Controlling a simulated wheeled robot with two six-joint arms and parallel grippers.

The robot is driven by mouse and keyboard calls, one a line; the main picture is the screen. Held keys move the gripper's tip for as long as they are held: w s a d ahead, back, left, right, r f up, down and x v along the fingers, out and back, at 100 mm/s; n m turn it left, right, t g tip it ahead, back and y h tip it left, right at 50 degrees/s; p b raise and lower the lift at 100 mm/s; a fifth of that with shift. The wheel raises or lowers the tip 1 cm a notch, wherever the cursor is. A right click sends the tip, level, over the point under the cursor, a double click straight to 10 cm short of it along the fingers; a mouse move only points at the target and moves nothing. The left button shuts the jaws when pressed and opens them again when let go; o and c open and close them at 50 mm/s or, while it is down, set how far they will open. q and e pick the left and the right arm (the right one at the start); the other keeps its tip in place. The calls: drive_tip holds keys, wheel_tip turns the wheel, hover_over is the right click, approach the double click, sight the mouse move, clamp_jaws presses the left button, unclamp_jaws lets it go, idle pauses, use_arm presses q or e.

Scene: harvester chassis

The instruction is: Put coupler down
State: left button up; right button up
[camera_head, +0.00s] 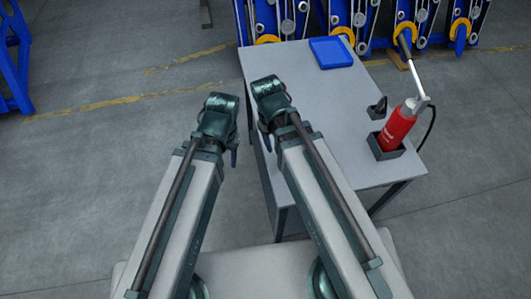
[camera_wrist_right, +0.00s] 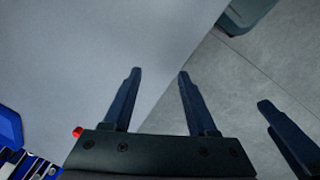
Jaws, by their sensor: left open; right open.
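No part that I can clearly tell as the coupler shows; a small dark piece (camera_head: 377,108) stands on the table (camera_head: 290,75) near its right edge, too small to identify. My right gripper (camera_wrist_right: 159,73) is open and empty, its two fingers apart over the table's edge in the right wrist view. In the head view it shows at the table's left edge (camera_head: 266,140), mostly hidden by its own wrist. My left gripper (camera_head: 234,156) is open, beside the right one and over the floor left of the table. One of its fingers shows at the right of the wrist view (camera_wrist_right: 287,135).
A red tool (camera_head: 397,128) stands in a dark holder (camera_head: 390,152) at the table's right, with a cable. A blue tray (camera_head: 331,52) lies at the far end. Blue machine frames (camera_head: 347,15) stand behind. The table's middle is clear.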

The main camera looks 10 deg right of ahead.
drive_tip(key=s+a+m, duration=0.2)
drive_tip(key=s+a, duration=0.2)
drive_tip(key=shift+s, duration=0.3)
